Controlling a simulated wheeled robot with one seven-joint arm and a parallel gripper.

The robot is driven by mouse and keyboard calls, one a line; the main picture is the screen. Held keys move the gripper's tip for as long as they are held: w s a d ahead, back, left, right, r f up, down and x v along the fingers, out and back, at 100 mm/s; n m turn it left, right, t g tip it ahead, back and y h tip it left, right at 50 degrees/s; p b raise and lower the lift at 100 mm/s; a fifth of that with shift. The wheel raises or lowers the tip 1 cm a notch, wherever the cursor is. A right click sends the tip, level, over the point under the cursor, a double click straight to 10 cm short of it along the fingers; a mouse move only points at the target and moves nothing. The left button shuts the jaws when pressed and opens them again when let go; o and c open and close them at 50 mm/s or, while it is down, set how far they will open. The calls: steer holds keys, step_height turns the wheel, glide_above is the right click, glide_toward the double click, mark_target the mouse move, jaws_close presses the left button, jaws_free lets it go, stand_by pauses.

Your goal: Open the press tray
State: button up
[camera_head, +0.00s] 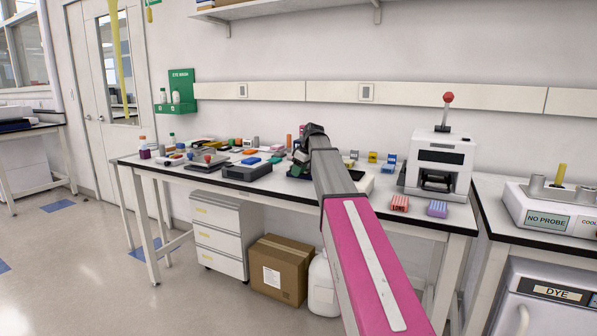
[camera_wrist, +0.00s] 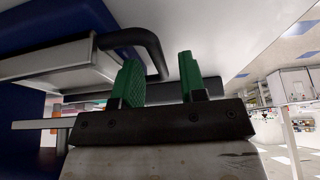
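In the wrist view, a black curved handle (camera_wrist: 145,42) is fixed to a pale grey tray-like part (camera_wrist: 55,62) below a blue body (camera_wrist: 40,28). My gripper (camera_wrist: 161,85) has two green fingers standing apart. The handle's bent end shows between them, close to the left finger; I cannot tell whether they touch. In the head view my arm reaches over the bench and hides most of the device at its end, and the fingers cannot be made out. I cannot tell whether this device is the press.
A white machine with a red-knobbed lever (camera_head: 438,160) stands on the bench (camera_head: 400,217) at right. Coloured tube racks (camera_head: 399,203) sit in front of it. Several small devices crowd the bench's left part. A cardboard box (camera_head: 281,268) and drawer unit (camera_head: 220,234) are underneath.

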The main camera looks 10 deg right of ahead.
jaws_close()
steer(key=s+a, duration=0.2)
steer(key=s, duration=0.1)
steer(key=s+a, duration=0.3)
steer(key=s, duration=0.1)
steer(key=s+a, duration=0.2)
steer(key=s, duration=0.1)
steer(key=shift+s+a, duration=0.35)
steer(key=shift+a, duration=0.05)
jaws_free()
